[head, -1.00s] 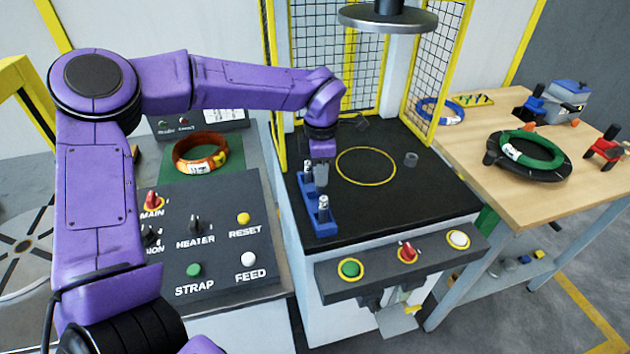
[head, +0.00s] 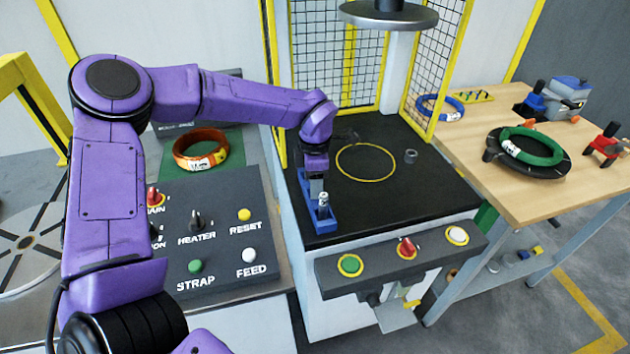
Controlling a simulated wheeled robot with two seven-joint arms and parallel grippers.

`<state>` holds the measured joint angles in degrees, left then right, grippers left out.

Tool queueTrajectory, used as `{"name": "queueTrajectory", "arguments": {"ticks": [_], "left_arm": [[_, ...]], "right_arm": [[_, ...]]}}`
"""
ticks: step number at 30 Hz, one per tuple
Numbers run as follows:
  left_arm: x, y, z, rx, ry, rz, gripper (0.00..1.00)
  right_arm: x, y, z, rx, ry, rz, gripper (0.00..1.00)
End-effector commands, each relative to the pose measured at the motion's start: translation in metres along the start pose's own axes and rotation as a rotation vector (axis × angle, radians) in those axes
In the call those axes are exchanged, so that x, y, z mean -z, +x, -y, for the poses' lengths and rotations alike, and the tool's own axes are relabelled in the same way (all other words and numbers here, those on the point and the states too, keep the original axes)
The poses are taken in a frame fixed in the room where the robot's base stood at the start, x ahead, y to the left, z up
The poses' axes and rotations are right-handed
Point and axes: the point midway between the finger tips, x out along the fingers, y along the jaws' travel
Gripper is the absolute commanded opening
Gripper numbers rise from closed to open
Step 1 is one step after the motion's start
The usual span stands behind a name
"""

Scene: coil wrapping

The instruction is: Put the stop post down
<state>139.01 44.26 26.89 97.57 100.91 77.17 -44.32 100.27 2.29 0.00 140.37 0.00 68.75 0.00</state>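My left gripper (head: 316,194) points down over the blue rack (head: 320,222) at the left side of the black press table. One silver post (head: 323,200) stands upright in the front part of the rack, just right of and in front of the gripper. The back part of the rack is hidden behind my gripper, so any post there is not visible. The fingers are small and partly merged with the rack, so I cannot tell whether they hold a post. My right gripper is not in view.
A yellow circle (head: 366,162) marks the clear middle of the black table (head: 420,195), with a small grey cylinder (head: 411,156) right of it. A round press plate (head: 388,17) hangs above. Yellow-framed mesh guards (head: 437,70) stand behind and right. A control panel (head: 220,235) is at left.

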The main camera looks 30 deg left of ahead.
Motion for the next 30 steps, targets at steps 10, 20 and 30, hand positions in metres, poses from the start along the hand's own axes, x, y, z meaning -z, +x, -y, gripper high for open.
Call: {"name": "queueTrajectory", "arguments": {"ticks": [10,20,30], "left_arm": [[-0.001,-0.050,-0.001,-0.005,-0.001,0.003,0.46],[0.000,-0.117,0.000,-0.001,-0.001,0.000,0.46],[0.000,-0.124,0.000,0.000,0.000,0.000,0.46]], "right_arm": [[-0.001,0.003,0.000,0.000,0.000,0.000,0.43],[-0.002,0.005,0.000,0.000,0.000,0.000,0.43],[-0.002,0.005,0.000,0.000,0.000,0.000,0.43]]}}
